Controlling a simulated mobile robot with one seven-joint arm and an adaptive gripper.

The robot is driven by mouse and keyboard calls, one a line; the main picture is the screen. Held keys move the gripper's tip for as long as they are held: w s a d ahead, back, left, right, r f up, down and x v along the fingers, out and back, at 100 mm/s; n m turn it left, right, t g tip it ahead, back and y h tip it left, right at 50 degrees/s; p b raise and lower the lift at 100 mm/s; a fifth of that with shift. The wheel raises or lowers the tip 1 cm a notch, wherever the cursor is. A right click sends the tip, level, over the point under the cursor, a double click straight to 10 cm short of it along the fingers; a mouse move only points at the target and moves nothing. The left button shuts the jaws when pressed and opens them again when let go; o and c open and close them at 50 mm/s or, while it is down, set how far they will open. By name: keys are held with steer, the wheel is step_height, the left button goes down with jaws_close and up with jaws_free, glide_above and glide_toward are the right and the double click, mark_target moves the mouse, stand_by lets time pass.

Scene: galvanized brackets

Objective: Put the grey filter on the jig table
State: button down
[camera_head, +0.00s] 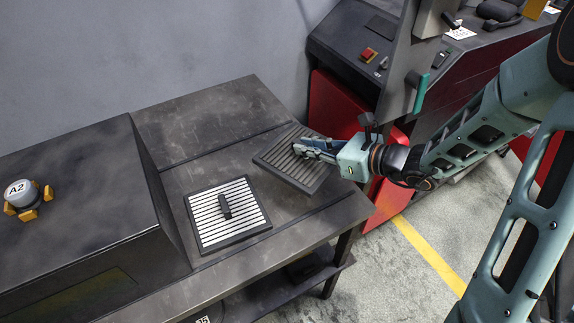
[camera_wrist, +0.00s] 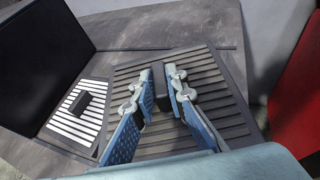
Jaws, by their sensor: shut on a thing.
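The grey filter (camera_head: 290,174) is a square dark-framed panel with grey slats, over the right part of the dark metal table (camera_head: 287,218), which I take as the jig table. My gripper (camera_head: 304,149) is shut on the filter near its middle, reaching in from the right. The filter looks slightly tilted. I cannot tell whether its underside touches the table.
A similar filter with white slats and a dark handle (camera_head: 225,205) lies to the left on the table. A dark box-like housing (camera_head: 85,190) borders it. A red-and-black console (camera_head: 345,100) stands at the right. Bare tabletop (camera_head: 200,125) lies behind the filters.

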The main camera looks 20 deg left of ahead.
steer(key=shift+f, duration=4.3)
steer(key=shift+f+b, duration=0.1)
steer(key=shift+b, duration=0.2)
steer(key=shift+f, duration=0.15)
steer(key=c, duration=1.9)
jaws_free()
steer(key=shift+c, duration=0.2)
steer(key=shift+r, duration=0.2)
steer(key=v, duration=1.1)
steer(key=shift+d+r, duration=0.15)
steer(key=shift+s+d+r, duration=0.15)
steer(key=shift+d, duration=0.15)
